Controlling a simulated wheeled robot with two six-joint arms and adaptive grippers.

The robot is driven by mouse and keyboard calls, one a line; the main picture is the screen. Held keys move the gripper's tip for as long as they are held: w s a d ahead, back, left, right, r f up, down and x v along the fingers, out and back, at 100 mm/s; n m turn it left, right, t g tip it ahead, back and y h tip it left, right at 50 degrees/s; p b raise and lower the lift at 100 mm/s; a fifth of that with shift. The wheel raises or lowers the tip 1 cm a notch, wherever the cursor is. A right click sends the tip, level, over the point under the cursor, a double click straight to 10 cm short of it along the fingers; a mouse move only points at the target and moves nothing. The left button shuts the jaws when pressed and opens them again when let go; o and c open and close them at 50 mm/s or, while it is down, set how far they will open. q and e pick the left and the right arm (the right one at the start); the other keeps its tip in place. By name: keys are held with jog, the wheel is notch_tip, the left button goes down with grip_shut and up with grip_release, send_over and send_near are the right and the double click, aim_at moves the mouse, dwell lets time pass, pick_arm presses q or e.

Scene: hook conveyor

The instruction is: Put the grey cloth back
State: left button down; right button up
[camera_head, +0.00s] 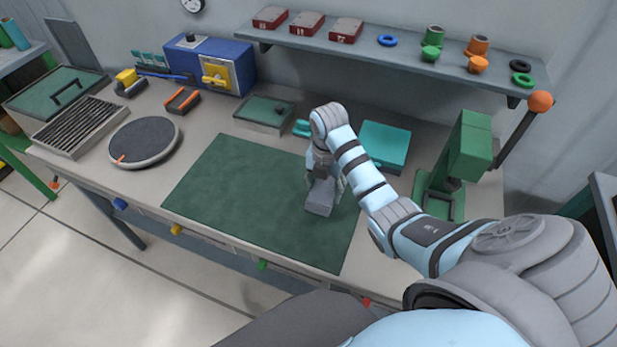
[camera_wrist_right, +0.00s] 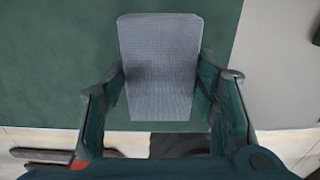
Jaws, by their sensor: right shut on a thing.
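The grey cloth (camera_head: 319,197) is a small folded block over the right part of the green mat (camera_head: 235,187). My right gripper (camera_head: 325,180) comes down on it from above, shut on its sides. In the right wrist view the cloth (camera_wrist_right: 160,65) shows its woven top between the two fingers of the gripper (camera_wrist_right: 165,95). The green mat (camera_wrist_right: 60,60) lies beneath it. I cannot tell whether the cloth touches the mat. My left gripper is not in view.
A teal tray (camera_head: 384,146) lies behind my right arm, and a green press (camera_head: 462,160) stands to the right. A green-lidded box (camera_head: 264,113) and a round turntable (camera_head: 144,141) stand beyond the mat. A shelf (camera_head: 390,62) overhangs the back. The mat's left part is clear.

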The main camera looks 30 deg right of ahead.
aim_at(324, 200)
jog(key=shift+s+d+f, duration=0.1)
jog(key=shift+s+f, duration=0.05)
jog(key=shift+f, duration=0.25)
notch_tip(324, 200, down, 4)
jog(key=shift+f, duration=0.25)
jog(key=shift+f, duration=0.15)
jog(key=o, duration=1.4)
